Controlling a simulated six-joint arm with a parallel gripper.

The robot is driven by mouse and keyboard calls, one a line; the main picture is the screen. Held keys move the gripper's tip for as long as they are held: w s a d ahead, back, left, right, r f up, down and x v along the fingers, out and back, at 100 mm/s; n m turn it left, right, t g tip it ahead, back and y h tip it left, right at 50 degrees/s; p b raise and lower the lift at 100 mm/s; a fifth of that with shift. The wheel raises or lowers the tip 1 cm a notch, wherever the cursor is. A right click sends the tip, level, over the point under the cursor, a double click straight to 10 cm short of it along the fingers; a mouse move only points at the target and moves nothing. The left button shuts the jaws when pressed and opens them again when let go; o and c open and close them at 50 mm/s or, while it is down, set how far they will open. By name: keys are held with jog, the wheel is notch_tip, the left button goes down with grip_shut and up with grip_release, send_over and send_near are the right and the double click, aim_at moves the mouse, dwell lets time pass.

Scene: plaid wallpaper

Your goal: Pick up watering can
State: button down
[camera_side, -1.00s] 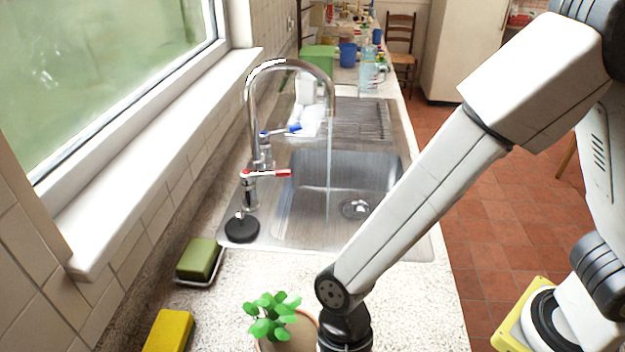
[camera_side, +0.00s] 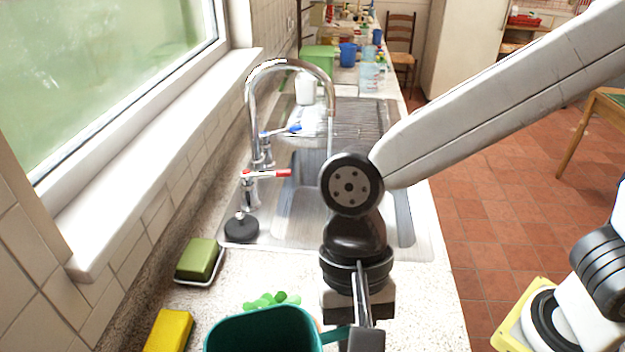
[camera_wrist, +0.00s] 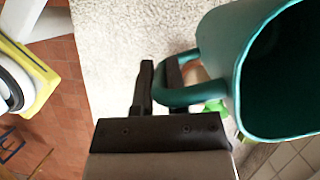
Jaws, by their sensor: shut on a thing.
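The watering can is dark green with a wide open top. In the side view the can (camera_side: 262,330) is at the bottom middle, its lower part cut off by the picture edge. In the wrist view the can (camera_wrist: 236,40) fills the upper right, with its handle (camera_wrist: 178,96) reaching toward my fingers. My gripper (camera_wrist: 160,75) is shut on the handle. In the side view my gripper (camera_side: 362,315) points down just right of the can. Whether the can touches the counter cannot be seen.
A yellow sponge (camera_side: 169,331) and a green sponge (camera_side: 198,259) lie to the left. The sink (camera_side: 300,205) with its tap (camera_side: 250,110) is behind. Bare counter (camera_side: 428,300) shows at right.

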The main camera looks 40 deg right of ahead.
jog(key=shift+r, duration=1.05)
